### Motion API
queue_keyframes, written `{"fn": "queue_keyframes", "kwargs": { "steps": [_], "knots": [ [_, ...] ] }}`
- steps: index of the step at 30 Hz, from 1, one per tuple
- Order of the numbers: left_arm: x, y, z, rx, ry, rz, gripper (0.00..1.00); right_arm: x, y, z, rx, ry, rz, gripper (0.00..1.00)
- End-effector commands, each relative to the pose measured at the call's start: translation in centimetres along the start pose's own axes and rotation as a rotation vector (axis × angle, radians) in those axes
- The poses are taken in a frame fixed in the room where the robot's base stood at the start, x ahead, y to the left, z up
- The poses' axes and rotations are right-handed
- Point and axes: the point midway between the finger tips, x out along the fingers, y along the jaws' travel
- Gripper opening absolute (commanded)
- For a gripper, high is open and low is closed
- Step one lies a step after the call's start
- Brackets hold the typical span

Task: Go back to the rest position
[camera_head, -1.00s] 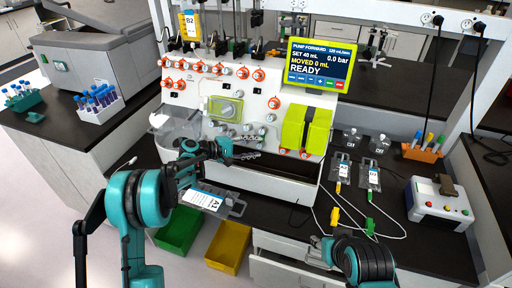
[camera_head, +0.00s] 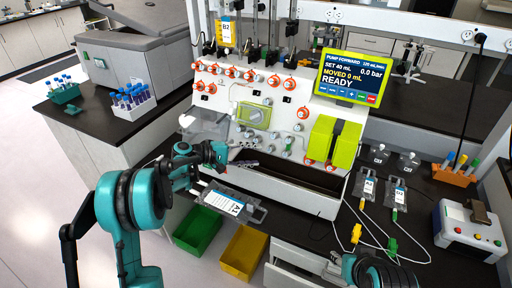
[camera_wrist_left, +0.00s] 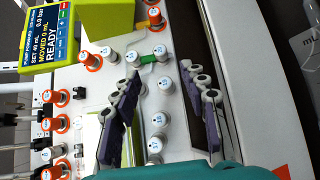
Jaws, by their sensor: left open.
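My left arm comes in from the left in the head view, and its gripper (camera_head: 240,160) is in front of the lower face of the white cell processor (camera_head: 262,179). In the left wrist view the left gripper (camera_wrist_left: 165,88) has its two fingers well apart with nothing between them. Behind the fingers is the processor's panel with white and orange-ringed knobs. A clear bag labelled A1 (camera_head: 230,205) lies below the gripper at the bench's front edge. My right arm shows only in part at the bottom right of the head view; its gripper is out of sight.
A green bin (camera_head: 197,232) and a yellow bin (camera_head: 243,252) stand on the floor below the bench. Bags A2 (camera_head: 366,187) and A3 (camera_head: 397,194) lie to the right with tubing. A grey-white box with coloured buttons (camera_head: 466,228) stands at far right.

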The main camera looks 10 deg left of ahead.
Motion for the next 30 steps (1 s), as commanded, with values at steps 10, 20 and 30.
{"fn": "queue_keyframes", "kwargs": {
  "steps": [10,20,30],
  "knots": [
    [-0.4,0.7,3.0,0.058,0.048,-0.096,0.44,0.0,0.0,0.0,0.0,0.0,0.0,0.4],
    [-5.2,-1.5,13.5,0.339,0.219,-0.46,0.44,0.0,0.0,0.0,0.0,0.0,0.0,0.4],
    [-13.6,-8.5,22.4,0.715,0.349,-0.828,0.44,0.0,0.0,0.0,0.0,0.0,0.0,0.4]
  ]
}}
